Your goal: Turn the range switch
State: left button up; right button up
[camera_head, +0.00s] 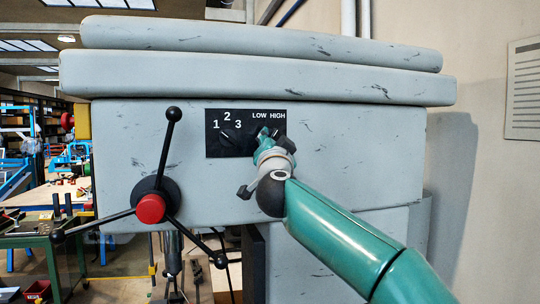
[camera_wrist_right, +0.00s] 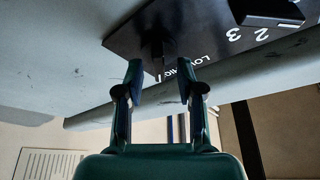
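The black switch panel (camera_head: 213,148) is on the front of the grey machine head. It carries a 1-2-3 knob (camera_head: 226,138) and the LOW/HIGH marks. The range switch (camera_wrist_right: 158,47) shows in the right wrist view as a dark knob below the LOW/HIGH lettering. In the head view my gripper mostly hides it. My right gripper (camera_head: 267,138) is at the panel, under the LOW/HIGH marks. In the wrist view its two fingers (camera_wrist_right: 161,72) are apart, with the switch seen in the gap between them; I cannot tell whether they touch it. My left gripper is not in view.
A three-armed feed handle with a red hub (camera_head: 150,208) sticks out left of the panel. The grey machine head (camera_head: 350,150) fills the middle. A wall with a paper sheet (camera_head: 523,90) is at right. Workbenches stand at far left.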

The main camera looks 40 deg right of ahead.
jog(key=v, duration=1.1)
jog(key=shift+a+f, duration=0.1)
